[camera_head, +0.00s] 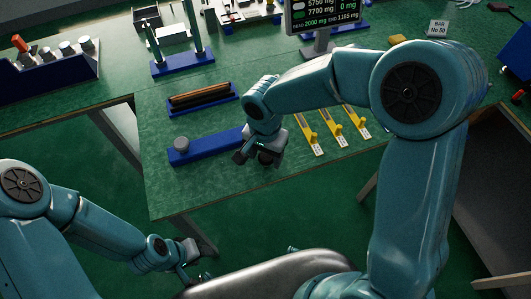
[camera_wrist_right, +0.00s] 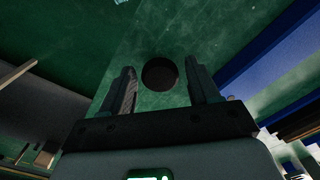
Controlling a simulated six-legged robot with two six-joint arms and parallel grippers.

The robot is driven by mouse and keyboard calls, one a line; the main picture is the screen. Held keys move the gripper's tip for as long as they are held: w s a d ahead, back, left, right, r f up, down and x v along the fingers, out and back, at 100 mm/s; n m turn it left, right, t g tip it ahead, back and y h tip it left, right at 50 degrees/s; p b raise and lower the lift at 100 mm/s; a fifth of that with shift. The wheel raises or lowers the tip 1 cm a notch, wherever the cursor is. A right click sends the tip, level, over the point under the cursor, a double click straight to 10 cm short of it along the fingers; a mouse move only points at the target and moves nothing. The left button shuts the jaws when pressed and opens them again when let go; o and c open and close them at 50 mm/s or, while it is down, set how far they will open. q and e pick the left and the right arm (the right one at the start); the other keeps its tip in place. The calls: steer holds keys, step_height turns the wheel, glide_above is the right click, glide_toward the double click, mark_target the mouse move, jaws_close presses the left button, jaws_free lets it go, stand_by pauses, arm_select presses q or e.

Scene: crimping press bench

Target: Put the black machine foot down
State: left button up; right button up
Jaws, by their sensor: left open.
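The black machine foot shows as a dark round piece (camera_wrist_right: 160,73) on the green bench top in the right wrist view. It lies between the two fingertips of my right gripper (camera_wrist_right: 162,85), with a narrow gap on each side. In the head view my right gripper (camera_head: 256,158) is low over the bench near its front edge, at the right end of a blue block; a dark round part beneath it is partly hidden. My left gripper (camera_head: 194,272) is open and empty, low in front of the bench.
The blue block (camera_head: 205,150) carries a grey cylinder (camera_head: 181,144) at its left end. Behind it is a blue tray (camera_head: 203,110) with dark and brown rods. Several yellow tools (camera_head: 333,127) lie to the right. A display (camera_head: 322,17) stands behind. The bench front-left is clear.

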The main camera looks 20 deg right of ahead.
mark_target(266, 158)
steer(key=shift+r, duration=0.5)
step_height(266, 158, up, 11)
steer(key=p, duration=0.1)
steer(key=shift+r, duration=0.2)
steer(key=shift+s, duration=0.1)
stand_by(0.4)
